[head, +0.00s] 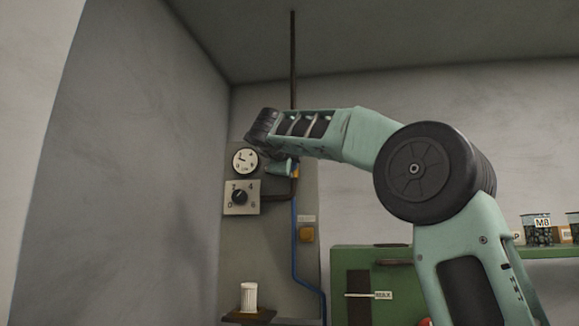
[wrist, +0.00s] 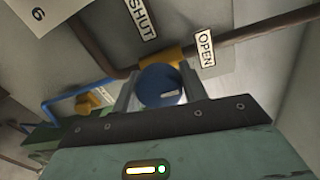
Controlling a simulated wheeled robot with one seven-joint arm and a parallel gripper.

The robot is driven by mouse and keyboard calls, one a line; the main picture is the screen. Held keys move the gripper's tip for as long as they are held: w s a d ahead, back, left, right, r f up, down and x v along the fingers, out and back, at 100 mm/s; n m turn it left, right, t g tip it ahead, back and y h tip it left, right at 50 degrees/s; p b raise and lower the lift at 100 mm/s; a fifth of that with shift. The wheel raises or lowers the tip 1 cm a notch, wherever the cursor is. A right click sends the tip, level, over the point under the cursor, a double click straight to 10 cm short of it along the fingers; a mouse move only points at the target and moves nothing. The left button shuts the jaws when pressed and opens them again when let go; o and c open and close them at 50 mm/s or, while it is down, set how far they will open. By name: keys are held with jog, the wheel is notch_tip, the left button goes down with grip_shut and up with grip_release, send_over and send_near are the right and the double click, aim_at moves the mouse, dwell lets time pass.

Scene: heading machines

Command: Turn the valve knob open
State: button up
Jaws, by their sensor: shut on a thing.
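The valve knob (wrist: 158,80) is blue and round, with a white pointer mark on its face, in the middle of the wrist view. It sits on a yellow valve body (wrist: 176,57) on a brown pipe. My gripper (wrist: 160,88) is shut on the knob, one finger at each side. A SHUT label (wrist: 140,18) is above the knob and an OPEN label (wrist: 206,48) is to its upper right.
A round gauge (head: 245,160) and a numbered dial (head: 240,197) are left of my gripper on the panel. A blue pipe (head: 295,240) runs below. A white cup-like thing (head: 249,296) stands on a small shelf. A green cabinet (head: 350,255) is at right.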

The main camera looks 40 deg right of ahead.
jog(key=shift+f, duration=0.25)
jog(key=o, duration=0.7)
jog(key=shift+o, duration=1.3)
jog(key=shift+r, duration=0.15)
jog(key=b+v, duration=0.5)
jog(key=v, duration=1.2)
jog(key=shift+a, duration=0.15)
jog(key=shift+s+r, duration=0.1)
